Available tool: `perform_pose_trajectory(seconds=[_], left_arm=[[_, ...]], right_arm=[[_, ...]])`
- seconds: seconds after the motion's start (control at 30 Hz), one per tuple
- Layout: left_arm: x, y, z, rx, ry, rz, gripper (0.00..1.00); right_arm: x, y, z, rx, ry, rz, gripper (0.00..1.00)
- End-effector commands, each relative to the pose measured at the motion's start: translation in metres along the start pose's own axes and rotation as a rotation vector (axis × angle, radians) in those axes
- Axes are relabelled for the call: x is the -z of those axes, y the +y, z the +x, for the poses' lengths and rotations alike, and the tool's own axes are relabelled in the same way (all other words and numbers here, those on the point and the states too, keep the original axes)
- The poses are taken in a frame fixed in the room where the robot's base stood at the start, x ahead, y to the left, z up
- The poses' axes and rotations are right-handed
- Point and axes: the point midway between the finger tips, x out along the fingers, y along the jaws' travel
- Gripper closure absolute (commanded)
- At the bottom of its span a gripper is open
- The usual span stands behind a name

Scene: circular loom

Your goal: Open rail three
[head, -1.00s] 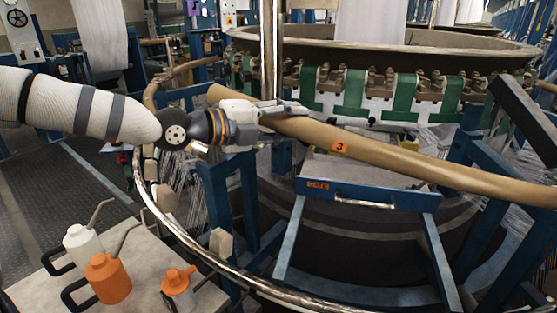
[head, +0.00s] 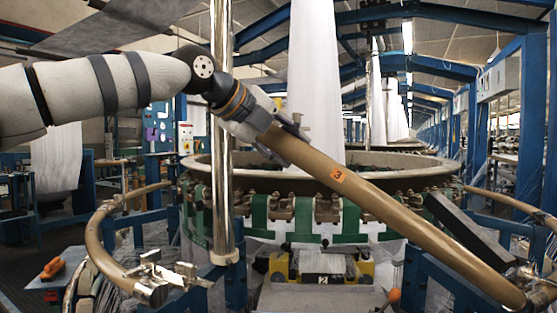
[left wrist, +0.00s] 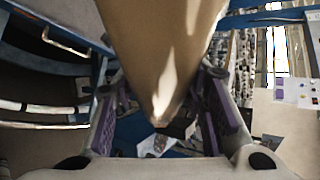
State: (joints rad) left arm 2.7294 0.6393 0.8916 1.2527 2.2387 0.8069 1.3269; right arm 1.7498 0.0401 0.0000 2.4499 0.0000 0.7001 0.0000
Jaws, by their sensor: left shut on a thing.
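Rail three (head: 400,215) is a tan tube with an orange tag "3" (head: 338,174). It is tilted, its left end raised high and its right end low near a metal joint (head: 535,280) at the lower right. My left gripper (head: 284,133) is shut on the raised left end. In the left wrist view the rail (left wrist: 160,50) lies between the purple-padded fingers of my left gripper (left wrist: 165,105). The fixed rail on the left (head: 98,240) ends in a metal latch fitting (head: 165,275), apart from rail three. My right gripper is not in view.
A vertical chrome post (head: 221,120) stands just left of the gripper, behind my left arm. Behind the rail is the round loom ring (head: 205,168) with green straps and white fabric (head: 317,80) rising from it. A dark slanted bar (head: 468,232) is near the rail's right part.

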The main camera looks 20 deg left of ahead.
Motion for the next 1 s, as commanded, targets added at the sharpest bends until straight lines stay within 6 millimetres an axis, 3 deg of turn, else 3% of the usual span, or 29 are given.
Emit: perform_pose_trajectory(seconds=[0.4,0.43,0.5,0.83,1.0], left_arm=[[-0.001,0.001,0.003,-0.011,0.0,0.004,1.0],[-0.001,0.001,0.003,-0.011,0.0,0.005,0.55],[-0.001,0.001,0.003,-0.01,0.0,0.004,0.41],[-0.001,-0.001,-0.002,-0.006,-0.001,0.003,0.41],[-0.001,-0.002,-0.04,0.0,-0.002,0.003,0.41]], right_arm=[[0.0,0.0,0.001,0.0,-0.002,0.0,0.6],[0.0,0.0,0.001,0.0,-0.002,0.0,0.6],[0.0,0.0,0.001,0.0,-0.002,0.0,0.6],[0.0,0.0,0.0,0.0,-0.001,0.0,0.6],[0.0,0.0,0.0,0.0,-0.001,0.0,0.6]])
